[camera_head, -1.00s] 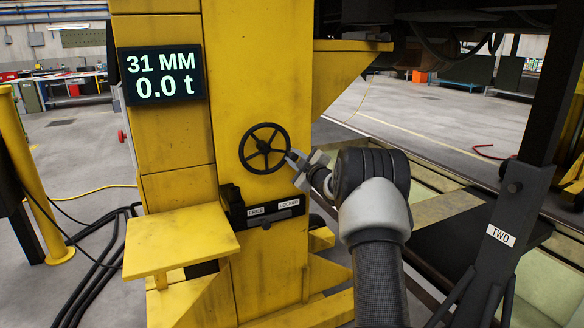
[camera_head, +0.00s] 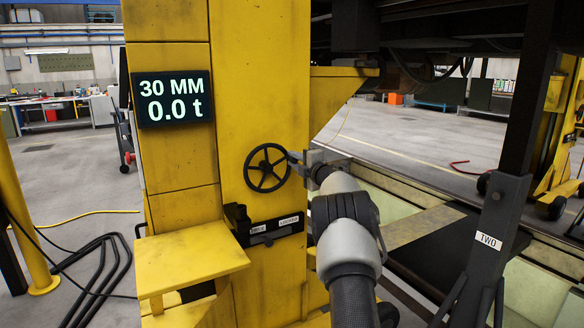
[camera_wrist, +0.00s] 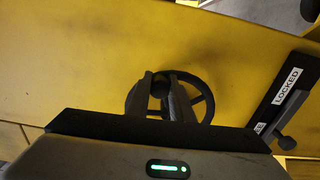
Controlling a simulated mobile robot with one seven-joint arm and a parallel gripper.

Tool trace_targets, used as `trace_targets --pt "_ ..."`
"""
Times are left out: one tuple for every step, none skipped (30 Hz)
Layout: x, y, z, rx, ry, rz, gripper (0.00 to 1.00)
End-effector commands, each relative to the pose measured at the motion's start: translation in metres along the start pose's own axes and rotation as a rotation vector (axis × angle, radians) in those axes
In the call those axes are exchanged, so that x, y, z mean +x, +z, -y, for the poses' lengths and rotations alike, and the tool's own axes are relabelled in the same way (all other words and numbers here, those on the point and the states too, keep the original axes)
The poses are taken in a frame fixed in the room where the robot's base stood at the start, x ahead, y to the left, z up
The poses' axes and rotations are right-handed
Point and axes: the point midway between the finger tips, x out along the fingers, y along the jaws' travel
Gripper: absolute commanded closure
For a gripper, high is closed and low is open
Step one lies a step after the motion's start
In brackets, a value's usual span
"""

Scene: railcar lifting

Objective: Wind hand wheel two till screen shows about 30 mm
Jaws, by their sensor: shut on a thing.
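The black spoked hand wheel (camera_head: 267,168) is mounted on the yellow jack column (camera_head: 275,90). My gripper (camera_head: 293,160) is at the wheel's right rim. In the wrist view the fingers (camera_wrist: 161,92) are shut on a dark round knob (camera_wrist: 160,86) at the left of the wheel (camera_wrist: 200,100). The screen (camera_head: 174,98) on the column reads 30 MM and 0.0 t. A stand to the right bears a label TWO (camera_head: 488,240).
Below the wheel is a FREE/LOCKED lever plate (camera_head: 270,228); its lever shows by the LOCKED label in the wrist view (camera_wrist: 285,142). A yellow shelf (camera_head: 190,262) juts out at lower left. Black cables (camera_head: 90,265) lie on the floor. The railcar underside hangs at upper right.

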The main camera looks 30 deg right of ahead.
Motion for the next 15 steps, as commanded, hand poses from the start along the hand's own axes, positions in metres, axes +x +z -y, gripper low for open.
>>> trace_targets --pt "0.0002 -0.0008 -0.001 -0.024 0.001 -0.002 1.0" --pt "0.0003 -0.001 -0.0021 -0.035 0.001 -0.002 1.0" --pt "0.0003 -0.0011 -0.0034 -0.049 0.001 -0.002 1.0" --pt "0.0003 -0.0011 -0.0042 -0.058 0.001 -0.002 1.0" --pt "0.0003 -0.0011 -0.005 -0.067 0.001 -0.002 1.0" --pt "0.0003 -0.001 -0.0058 -0.077 0.001 -0.002 1.0" --pt "0.0002 -0.0009 -0.0064 -0.083 0.001 -0.002 1.0" --pt "0.0002 -0.0009 -0.0068 -0.088 0.001 -0.002 1.0" --pt "0.0002 -0.0009 -0.0073 -0.093 0.001 -0.002 1.0" --pt "0.0001 -0.0008 -0.0077 -0.096 0.001 -0.002 1.0" --pt "0.0001 -0.0008 -0.008 -0.099 0.001 -0.002 1.0" --pt "0.0001 -0.0008 -0.0082 -0.101 0.001 -0.002 1.0" --pt "0.0001 -0.0008 -0.0084 -0.102 0.001 -0.002 1.0" --pt "0.0001 -0.0008 -0.0085 -0.103 0.001 -0.002 1.0" --pt "0.0001 -0.0008 -0.0086 -0.104 0.001 -0.002 1.0"
